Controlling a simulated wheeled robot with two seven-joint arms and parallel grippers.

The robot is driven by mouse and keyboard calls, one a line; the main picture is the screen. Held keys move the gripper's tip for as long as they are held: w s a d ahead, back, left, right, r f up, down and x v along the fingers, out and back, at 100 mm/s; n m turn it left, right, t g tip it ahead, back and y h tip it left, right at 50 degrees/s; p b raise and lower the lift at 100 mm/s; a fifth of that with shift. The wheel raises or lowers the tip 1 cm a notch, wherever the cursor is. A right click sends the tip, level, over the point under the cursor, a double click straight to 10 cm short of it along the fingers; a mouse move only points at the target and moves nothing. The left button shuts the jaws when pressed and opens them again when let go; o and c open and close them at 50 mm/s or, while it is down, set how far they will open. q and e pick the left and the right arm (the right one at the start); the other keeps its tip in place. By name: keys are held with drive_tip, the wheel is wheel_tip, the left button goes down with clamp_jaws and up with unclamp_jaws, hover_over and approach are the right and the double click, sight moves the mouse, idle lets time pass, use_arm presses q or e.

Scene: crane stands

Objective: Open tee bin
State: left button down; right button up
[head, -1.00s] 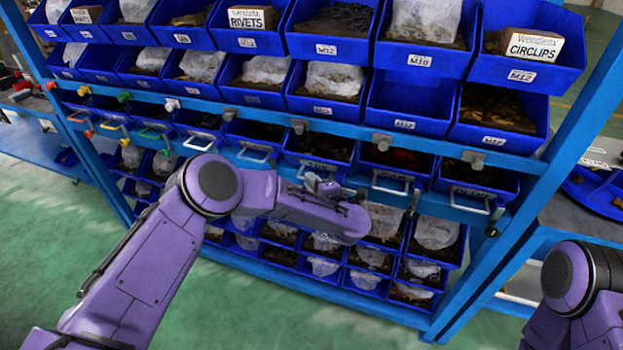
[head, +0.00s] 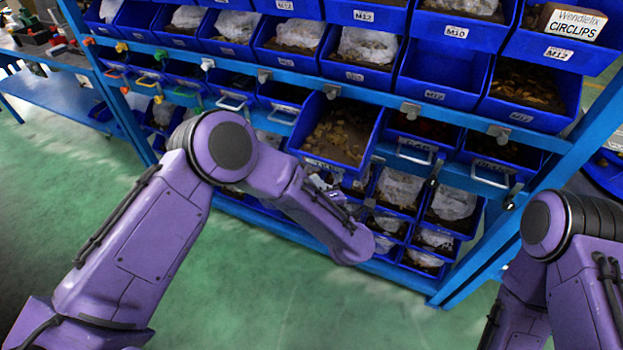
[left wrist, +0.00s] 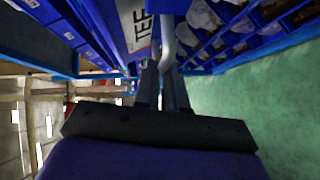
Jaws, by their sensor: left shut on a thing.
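The tee bin is a blue drawer bin (head: 340,135) in the row under the rail, holding small brass-coloured pieces. In the head view it stands pulled out beyond its neighbours, its front edge partly behind my left arm. In the left wrist view its white label (left wrist: 139,28) shows the letters "TEE", and its pale bar handle (left wrist: 168,42) runs between the fingers. My left gripper (left wrist: 165,72) is shut on this handle. In the head view my left forearm hides most of the grip. My right arm is at the right edge; its gripper is out of frame.
Neighbouring bins with handles, such as the one to the right (head: 412,145), stay in the rack. A blue rail (head: 300,80) with several grey knobs runs above them. Smaller bins (head: 430,238) sit below. The green floor (head: 270,290) in front is clear.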

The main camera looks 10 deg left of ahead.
use_arm(q)
drive_tip(key=shift+f, duration=0.1)
drive_tip(key=c, duration=1.2)
unclamp_jaws()
drive_tip(key=shift+d, duration=0.1)
drive_tip(key=b+v, duration=0.2)
drive_tip(key=v, duration=0.8)
drive_tip(key=shift+s+d+b, duration=0.15)
drive_tip(key=shift+s+b, duration=0.1)
drive_tip(key=shift+b, duration=0.1)
